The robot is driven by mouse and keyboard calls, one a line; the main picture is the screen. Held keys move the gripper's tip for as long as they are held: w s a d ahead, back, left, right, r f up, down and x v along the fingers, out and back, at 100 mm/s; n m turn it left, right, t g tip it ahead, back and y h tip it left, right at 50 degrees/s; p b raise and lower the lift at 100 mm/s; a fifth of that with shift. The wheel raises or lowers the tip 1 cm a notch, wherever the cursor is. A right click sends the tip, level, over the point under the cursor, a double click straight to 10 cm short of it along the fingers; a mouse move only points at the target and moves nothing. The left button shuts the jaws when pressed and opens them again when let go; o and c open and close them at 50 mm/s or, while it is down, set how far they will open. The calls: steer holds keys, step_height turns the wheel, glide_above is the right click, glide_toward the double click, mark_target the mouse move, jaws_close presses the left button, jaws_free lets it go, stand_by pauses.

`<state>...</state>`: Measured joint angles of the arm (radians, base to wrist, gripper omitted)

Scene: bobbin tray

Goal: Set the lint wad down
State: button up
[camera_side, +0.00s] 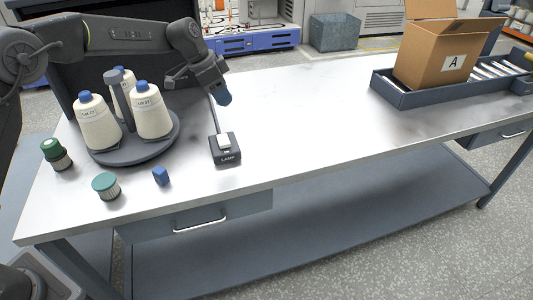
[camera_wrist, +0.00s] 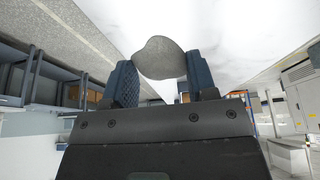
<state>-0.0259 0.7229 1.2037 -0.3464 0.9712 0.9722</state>
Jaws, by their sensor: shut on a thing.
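The lint wad (camera_wrist: 160,57) is a grey, rounded lump in the wrist view, held between the two blue ridged fingers of my gripper (camera_wrist: 161,76). My gripper is shut on it. In the side view my gripper (camera_side: 224,98) is in the air, above the worktable (camera_side: 290,120) and the black lamp switch box. The wad cannot be made out there; the fingers appear to hide it.
The lamp switch box (camera_side: 226,150) has a white rocker. Left of it are a round tray (camera_side: 107,158) with yarn cones, a green-capped jar (camera_side: 56,153), a teal-lidded jar (camera_side: 106,187) and a blue block (camera_side: 160,176). A carton (camera_side: 437,58) stands far right. The table's middle is clear.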

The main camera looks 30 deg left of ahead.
steer(key=f, duration=0.5)
steer(key=shift+d, duration=0.2)
glide_above(270, 153)
steer(key=a, duration=0.1)
steer(key=f, duration=0.4)
steer(key=s+f, duration=0.1)
steer(key=f, duration=0.1)
steer(key=shift+a+f, duration=0.1)
steer(key=shift+f, duration=2.25)
steer(key=shift+f, duration=0.15)
steer(key=o, duration=0.9)
steer(key=shift+r, duration=0.55)
steer(key=v, duration=1.1)
steer(key=shift+a, duration=0.15)
